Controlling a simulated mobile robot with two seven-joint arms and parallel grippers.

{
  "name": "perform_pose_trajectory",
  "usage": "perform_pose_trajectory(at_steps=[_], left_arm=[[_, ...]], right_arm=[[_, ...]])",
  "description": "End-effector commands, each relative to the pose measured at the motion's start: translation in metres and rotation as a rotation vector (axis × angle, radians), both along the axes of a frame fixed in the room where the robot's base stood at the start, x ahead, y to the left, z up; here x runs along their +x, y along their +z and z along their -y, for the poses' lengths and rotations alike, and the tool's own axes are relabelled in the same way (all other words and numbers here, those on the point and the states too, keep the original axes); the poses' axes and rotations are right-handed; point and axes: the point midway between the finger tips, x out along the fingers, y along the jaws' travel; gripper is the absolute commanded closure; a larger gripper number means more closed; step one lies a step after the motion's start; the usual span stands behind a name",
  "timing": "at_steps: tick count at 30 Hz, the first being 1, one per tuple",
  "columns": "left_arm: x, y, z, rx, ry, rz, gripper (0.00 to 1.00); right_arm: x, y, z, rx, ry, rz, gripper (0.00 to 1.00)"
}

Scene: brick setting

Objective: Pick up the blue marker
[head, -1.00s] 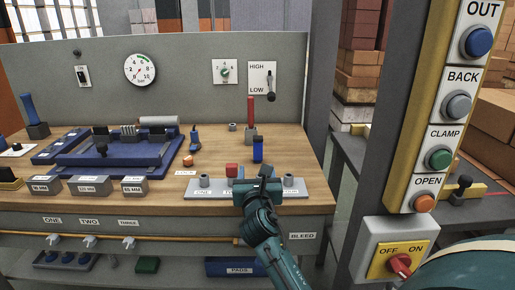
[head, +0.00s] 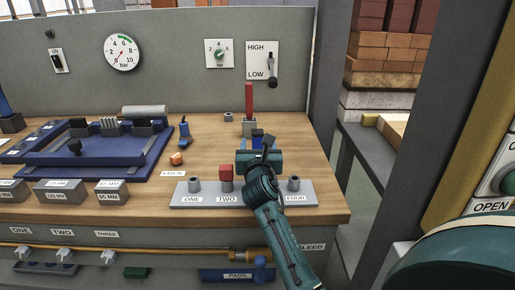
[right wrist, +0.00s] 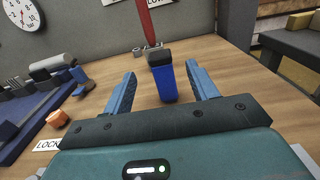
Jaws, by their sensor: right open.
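The blue marker (right wrist: 167,84) has a black top and stands upright on the wooden bench in the right wrist view. In the head view the marker (head: 256,143) is partly hidden behind my right gripper (head: 262,152). My right gripper (right wrist: 161,76) is open, with one blue finger to each side of the marker. The marker appears a little beyond the fingers, and I see no contact. My left gripper is not in view.
A red handle (head: 249,100) in a grey block stands just behind the marker. A grey plate (head: 210,198) with a red peg lies in front. An orange piece (head: 177,158) and a blue tray fixture (head: 50,160) are to the left.

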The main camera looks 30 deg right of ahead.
Motion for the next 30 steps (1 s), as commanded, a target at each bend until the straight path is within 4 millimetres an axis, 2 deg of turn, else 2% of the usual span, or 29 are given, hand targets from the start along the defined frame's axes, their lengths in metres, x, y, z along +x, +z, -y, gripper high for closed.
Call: perform_pose_trajectory(at_steps=[3,8,18,26,30], left_arm=[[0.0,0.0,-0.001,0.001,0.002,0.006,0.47],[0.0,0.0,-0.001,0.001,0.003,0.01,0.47],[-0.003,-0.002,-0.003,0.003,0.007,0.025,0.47],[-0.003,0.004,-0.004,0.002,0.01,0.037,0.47],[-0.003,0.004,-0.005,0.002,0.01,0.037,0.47]], right_arm=[[0.012,-0.001,0.008,-0.001,0.0,-0.001,0.42],[0.021,0.0,0.013,-0.001,0.0,0.001,0.42],[0.059,-0.001,0.036,0.0,0.0,0.0,0.42],[0.061,0.0,0.038,-0.001,0.0,-0.001,0.42],[0.061,0.0,0.038,-0.001,0.0,-0.001,0.52]])
